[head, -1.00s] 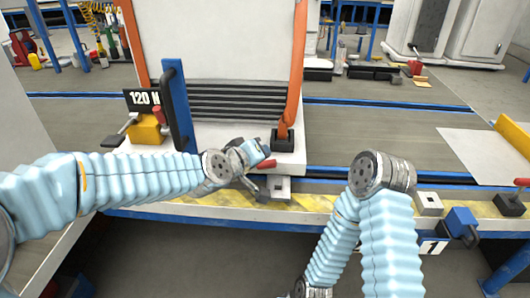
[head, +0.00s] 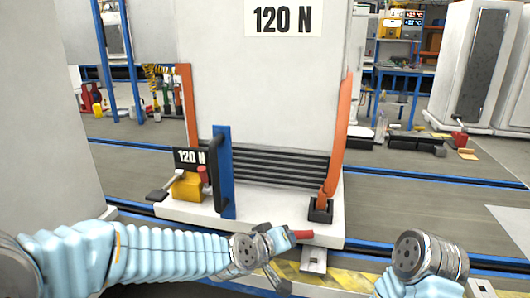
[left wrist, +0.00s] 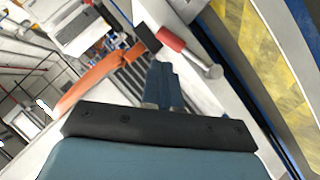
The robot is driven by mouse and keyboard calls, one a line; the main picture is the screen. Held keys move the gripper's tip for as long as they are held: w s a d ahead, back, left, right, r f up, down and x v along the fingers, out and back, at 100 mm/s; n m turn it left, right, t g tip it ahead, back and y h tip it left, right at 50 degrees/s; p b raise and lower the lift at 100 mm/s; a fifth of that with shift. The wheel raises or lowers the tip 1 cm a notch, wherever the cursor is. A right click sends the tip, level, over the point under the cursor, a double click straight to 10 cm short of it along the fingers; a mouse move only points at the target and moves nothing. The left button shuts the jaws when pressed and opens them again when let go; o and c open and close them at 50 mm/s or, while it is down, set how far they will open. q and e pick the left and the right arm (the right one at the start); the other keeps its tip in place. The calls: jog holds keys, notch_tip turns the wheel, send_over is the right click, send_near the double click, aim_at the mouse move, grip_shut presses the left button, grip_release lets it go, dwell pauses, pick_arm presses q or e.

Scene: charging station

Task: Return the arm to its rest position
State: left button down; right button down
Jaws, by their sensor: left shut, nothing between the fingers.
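My left arm (head: 160,252) reaches in from the left in the head view, bent low along the front of the station. Its gripper (head: 281,239) is shut and empty, just left of a red-handled lever (head: 302,234) at the station's front edge. In the left wrist view, the blue-grey fingers (left wrist: 163,85) are together, with the red handle (left wrist: 171,39) and its metal rod just beyond them. I cannot tell whether they touch. My right arm shows only as a joint (head: 420,257) at the lower right; its gripper is out of view.
A white block (head: 260,90) marked 120 N stands on the base, with an orange strap (head: 337,145) and a blue upright handle (head: 221,172). A yellow clamp (head: 187,187) sits at its left. A yellow-striped edge (head: 345,279) runs along the front. Open floor lies at the right.

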pick_arm(q)
jog(key=s+a+f+g+y, duration=0.15)
jog(key=a+f, duration=0.25)
jog(key=f, duration=0.5)
jog(key=s+a+f+g+y, duration=0.15)
jog(key=a+f, duration=0.25)
jog(key=f, duration=0.5)
jog(key=s+a+f+g+y, duration=0.15)
jog(key=a+f, duration=0.25)
jog(key=f, duration=0.5)
jog(key=s+a+f+g, duration=0.2)
jog(key=s+a+f, duration=0.1)
jog(key=s+f, duration=0.3)
jog(key=s+a+f+g, duration=0.2)
jog(key=s+f, duration=0.4)
jog(key=s, duration=0.4)
jog(key=shift+s+a+f+h, duration=0.3)
jog(key=shift+a+h, duration=0.15)
jog(key=shift+w+d+g, duration=0.1)
jog(key=shift+g, duration=0.15)
